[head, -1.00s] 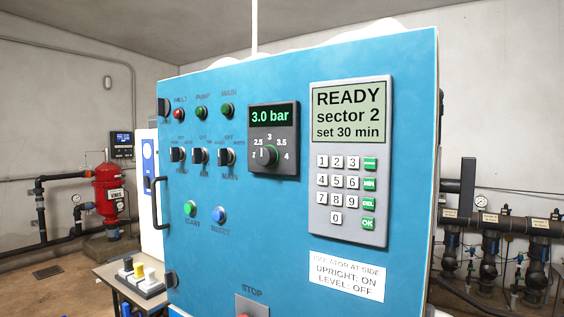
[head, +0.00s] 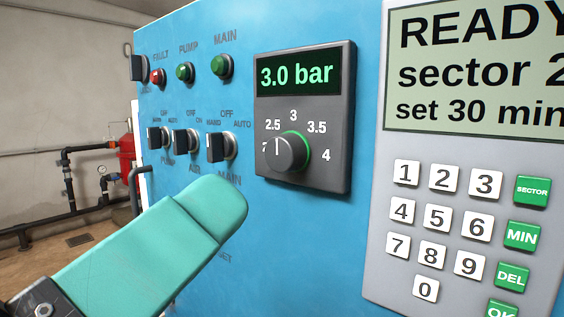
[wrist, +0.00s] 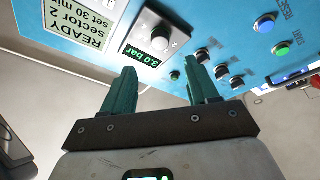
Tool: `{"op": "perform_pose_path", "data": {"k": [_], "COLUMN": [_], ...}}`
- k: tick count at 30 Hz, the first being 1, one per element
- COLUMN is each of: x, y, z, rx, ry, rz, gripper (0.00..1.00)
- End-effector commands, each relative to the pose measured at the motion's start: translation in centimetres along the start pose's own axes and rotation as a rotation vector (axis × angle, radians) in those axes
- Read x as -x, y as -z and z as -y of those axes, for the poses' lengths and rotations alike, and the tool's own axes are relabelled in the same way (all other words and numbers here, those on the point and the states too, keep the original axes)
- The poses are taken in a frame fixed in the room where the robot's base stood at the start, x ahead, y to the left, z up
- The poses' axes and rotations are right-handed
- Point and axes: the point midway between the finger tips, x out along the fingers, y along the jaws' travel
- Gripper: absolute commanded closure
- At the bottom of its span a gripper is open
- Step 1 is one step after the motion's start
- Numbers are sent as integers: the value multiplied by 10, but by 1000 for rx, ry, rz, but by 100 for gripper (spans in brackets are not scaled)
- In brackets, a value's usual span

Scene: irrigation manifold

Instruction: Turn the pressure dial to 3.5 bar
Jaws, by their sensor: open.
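The pressure dial (head: 288,152) is a round dark grey knob on a grey plate, with a scale marked 2.5, 3, 3.5 and 4. Its white pointer line stands upright. The green display (head: 297,73) above it reads 3.0 bar. The knob (wrist: 160,39) shows upside down in the wrist view, beyond my fingertips. My gripper (wrist: 162,68) is open and empty, its two teal fingers apart and short of the panel. In the head view a teal finger of my gripper (head: 205,215) is below and left of the dial, not touching the knob.
The keypad unit (head: 440,235) with a READY screen is right of the dial. Rotary switches (head: 218,147) and indicator lamps (head: 221,66) are on the blue panel to its left. A red tank (head: 126,150) and pipes stand far left.

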Motion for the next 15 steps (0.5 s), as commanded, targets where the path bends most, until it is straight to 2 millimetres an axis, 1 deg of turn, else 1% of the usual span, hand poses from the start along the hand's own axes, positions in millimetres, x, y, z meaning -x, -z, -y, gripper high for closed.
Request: {"op": "perform_pose_path", "data": {"k": [1,9,12,15], "x": [-9,-59,-74,-85], "y": [1,1,1,1], "z": [-2,-2,-2,-1], "rx": [1,2,0,1], "ry": [-2,0,1,0], "rz": [3,4,3,2], "gripper": [41,41,41,41]}}
